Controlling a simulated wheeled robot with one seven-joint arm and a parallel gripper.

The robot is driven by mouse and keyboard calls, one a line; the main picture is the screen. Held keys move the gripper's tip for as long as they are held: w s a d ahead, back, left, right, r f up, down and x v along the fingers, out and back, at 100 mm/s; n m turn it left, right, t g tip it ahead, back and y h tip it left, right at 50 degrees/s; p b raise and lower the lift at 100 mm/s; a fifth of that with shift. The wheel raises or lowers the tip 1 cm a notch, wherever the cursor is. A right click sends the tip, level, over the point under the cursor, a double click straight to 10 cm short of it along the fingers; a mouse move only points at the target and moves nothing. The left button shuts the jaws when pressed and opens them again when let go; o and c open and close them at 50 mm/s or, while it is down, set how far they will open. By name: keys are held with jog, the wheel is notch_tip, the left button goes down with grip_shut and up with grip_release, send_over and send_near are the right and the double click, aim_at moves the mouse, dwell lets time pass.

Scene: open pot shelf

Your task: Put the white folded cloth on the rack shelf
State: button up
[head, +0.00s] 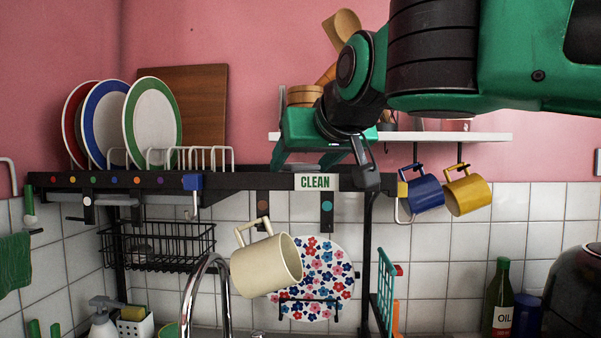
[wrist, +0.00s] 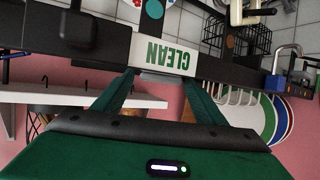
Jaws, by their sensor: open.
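The black rack shelf (head: 250,183) runs across the wall, with a white CLEAN sign (head: 316,182) on its front edge. My gripper (head: 320,160) is open and empty at the right part of the rack, pointing down, with its fingers spread just above or behind the sign. In the wrist view, my gripper's two green fingers (wrist: 158,78) stand apart near the rack bar and sign (wrist: 168,56). Contact with the rack cannot be told.
Plates (head: 152,118) stand in a white wire holder on the rack's left. A cream mug (head: 267,266) hangs below. A white wall shelf (head: 470,137) is behind my arm, with blue (head: 425,194) and yellow mugs (head: 468,192) hanging under it. A faucet (head: 212,285) rises in front.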

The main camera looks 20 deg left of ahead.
jog(key=v, duration=0.8)
jog(key=shift+s+d, duration=0.2)
jog(key=shift+s, duration=0.05)
